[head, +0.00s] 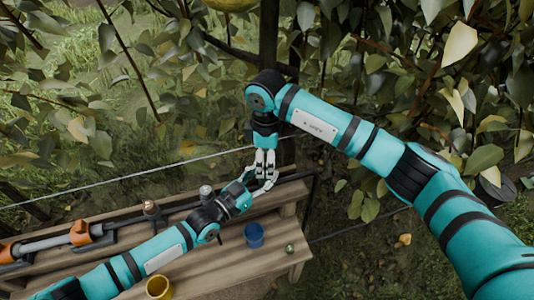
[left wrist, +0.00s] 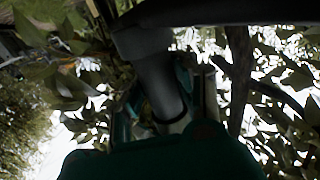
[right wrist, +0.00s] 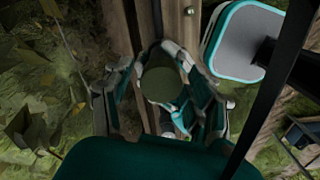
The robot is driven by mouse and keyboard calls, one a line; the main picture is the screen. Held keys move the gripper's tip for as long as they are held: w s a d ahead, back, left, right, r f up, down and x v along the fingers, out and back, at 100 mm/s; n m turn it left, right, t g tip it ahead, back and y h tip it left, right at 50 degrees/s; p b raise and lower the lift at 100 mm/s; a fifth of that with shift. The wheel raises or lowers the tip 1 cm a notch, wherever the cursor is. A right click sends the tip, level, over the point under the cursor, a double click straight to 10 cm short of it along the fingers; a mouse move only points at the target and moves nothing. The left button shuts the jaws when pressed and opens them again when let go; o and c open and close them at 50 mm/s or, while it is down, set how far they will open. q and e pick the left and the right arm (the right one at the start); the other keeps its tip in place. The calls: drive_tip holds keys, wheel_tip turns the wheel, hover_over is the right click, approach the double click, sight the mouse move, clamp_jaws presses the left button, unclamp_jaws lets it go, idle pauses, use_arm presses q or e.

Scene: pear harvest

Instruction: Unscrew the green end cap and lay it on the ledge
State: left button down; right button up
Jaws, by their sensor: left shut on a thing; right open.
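A dark green round end cap (right wrist: 162,84) lies between the fingers of my right gripper (right wrist: 165,100) in the right wrist view. That gripper is open around the cap; contact cannot be told. In the head view my right gripper (head: 265,172) points down at the bench's far right corner, close to my left gripper (head: 254,176). My left gripper is shut on a dark tube (left wrist: 158,75), which fills the middle of the left wrist view. The wooden ledge (head: 262,264) shows in the head view. The cap is hidden there by the fingers.
A blue cup (head: 254,235), a yellow cup (head: 159,287) and a small green round object (head: 289,248) are on the ledge. A wire (head: 130,176) and leafy branches surround the arms.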

use_arm(q)
drive_tip(key=shift+s+a+f, duration=0.1)
drive_tip(key=shift+s+f, duration=0.05)
drive_tip(key=shift+f, duration=0.15)
use_arm(e)
drive_tip(key=shift+c, duration=0.2)
